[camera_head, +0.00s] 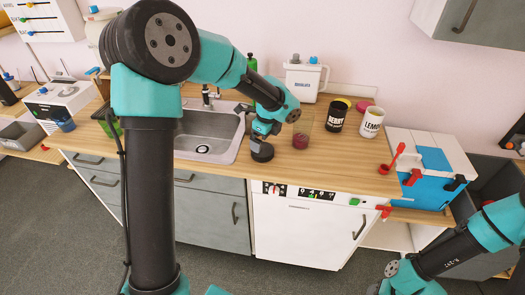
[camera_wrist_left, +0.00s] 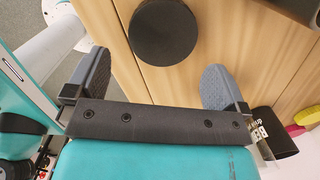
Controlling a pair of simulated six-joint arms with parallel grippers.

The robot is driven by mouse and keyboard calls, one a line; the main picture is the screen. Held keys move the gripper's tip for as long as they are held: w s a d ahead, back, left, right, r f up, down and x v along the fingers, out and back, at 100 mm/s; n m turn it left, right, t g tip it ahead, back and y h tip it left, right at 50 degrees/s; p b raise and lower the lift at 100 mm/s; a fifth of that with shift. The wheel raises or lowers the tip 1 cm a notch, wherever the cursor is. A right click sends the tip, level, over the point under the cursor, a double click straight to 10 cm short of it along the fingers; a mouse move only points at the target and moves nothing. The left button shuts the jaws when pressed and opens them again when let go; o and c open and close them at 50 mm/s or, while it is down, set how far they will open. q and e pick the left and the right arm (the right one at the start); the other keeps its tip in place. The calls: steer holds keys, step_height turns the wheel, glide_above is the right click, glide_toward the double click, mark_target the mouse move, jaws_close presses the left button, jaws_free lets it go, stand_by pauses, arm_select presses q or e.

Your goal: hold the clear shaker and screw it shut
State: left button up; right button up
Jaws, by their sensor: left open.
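A clear shaker (camera_head: 301,132) with dark red contents stands on the wooden counter, right of my left gripper. In the left wrist view, a black disc (camera_wrist_left: 164,31) sits beyond and between the fingertips, touching neither. My left gripper (camera_head: 262,133) is open and empty, with its two grey fingers spread in the left wrist view (camera_wrist_left: 156,78). My right arm enters at the lower right of the head view, away from the counter; its fingers do not show.
A black can (camera_head: 336,116) and a white can (camera_head: 371,123) stand right of the shaker. A white jug (camera_head: 303,79) is behind. A sink (camera_head: 207,137) is to the left. A blue and white box (camera_head: 431,165) with red handles is at the counter's right end.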

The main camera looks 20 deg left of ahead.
mark_target(263, 149)
arm_select(q)
steer(key=shift+f, duration=0.45)
steer(key=shift+w+a+f, duration=0.15)
steer(key=shift+a+f, duration=0.05)
steer(key=shift+f, duration=1.1)
steer(key=shift+w+a+f, duration=0.1)
steer(key=shift+a+f, duration=0.1)
steer(key=shift+f, duration=1.1)
steer(key=c, duration=0.7)
steer(key=shift+r, duration=0.15)
